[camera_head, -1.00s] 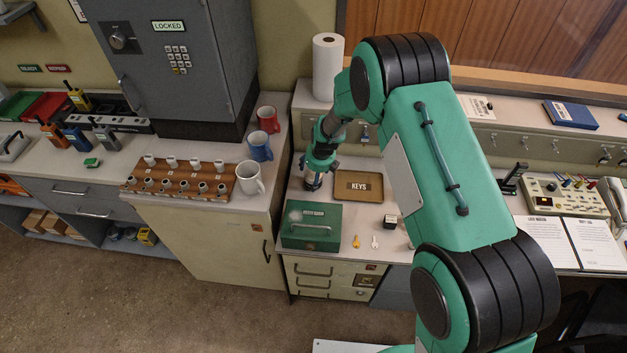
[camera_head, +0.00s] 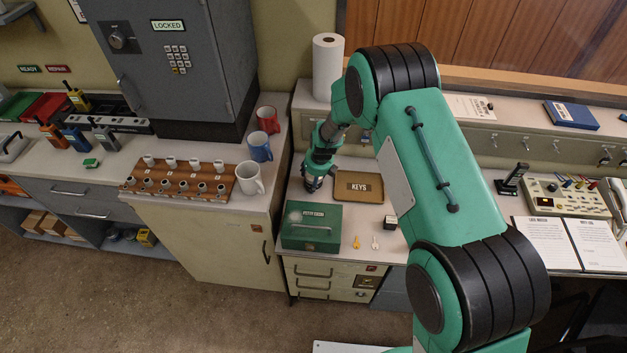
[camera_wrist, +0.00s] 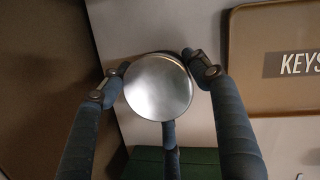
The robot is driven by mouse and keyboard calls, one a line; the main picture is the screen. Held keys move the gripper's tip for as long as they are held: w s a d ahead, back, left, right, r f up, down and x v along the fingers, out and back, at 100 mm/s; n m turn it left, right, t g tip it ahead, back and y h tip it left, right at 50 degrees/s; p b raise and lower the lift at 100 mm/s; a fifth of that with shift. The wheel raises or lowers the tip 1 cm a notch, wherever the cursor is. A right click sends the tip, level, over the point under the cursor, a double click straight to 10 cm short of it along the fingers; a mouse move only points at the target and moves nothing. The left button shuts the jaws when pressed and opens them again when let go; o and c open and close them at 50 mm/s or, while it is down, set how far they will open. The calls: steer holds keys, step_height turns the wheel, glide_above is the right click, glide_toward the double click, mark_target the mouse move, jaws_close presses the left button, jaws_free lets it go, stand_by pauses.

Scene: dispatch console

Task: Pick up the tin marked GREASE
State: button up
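A round tin with a plain shiny metal lid (camera_wrist: 158,88) shows in the wrist view, seen from above. No marking is visible on it, so I cannot read whether it says GREASE. My gripper (camera_wrist: 158,80) has its dark fingers spread around the tin, one on the left, one on the right and one below. The fingertips are very near its rim; contact is not clear. In the head view my gripper (camera_head: 314,184) is low over the counter, left of the KEYS tray, and the tin is hidden there.
The brown KEYS tray (camera_head: 358,187) lies just right of my gripper. A green cash box (camera_head: 311,228) stands in front of it. A paper roll (camera_head: 327,68) stands behind. Mugs (camera_head: 249,178) and a wooden rack (camera_head: 180,181) are on the higher cabinet to the left.

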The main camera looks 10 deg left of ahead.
steer(key=c, duration=0.7)
steer(key=shift+o, duration=0.2)
steer(key=shift+r+p, duration=0.85)
steer(key=shift+r, duration=4.15)
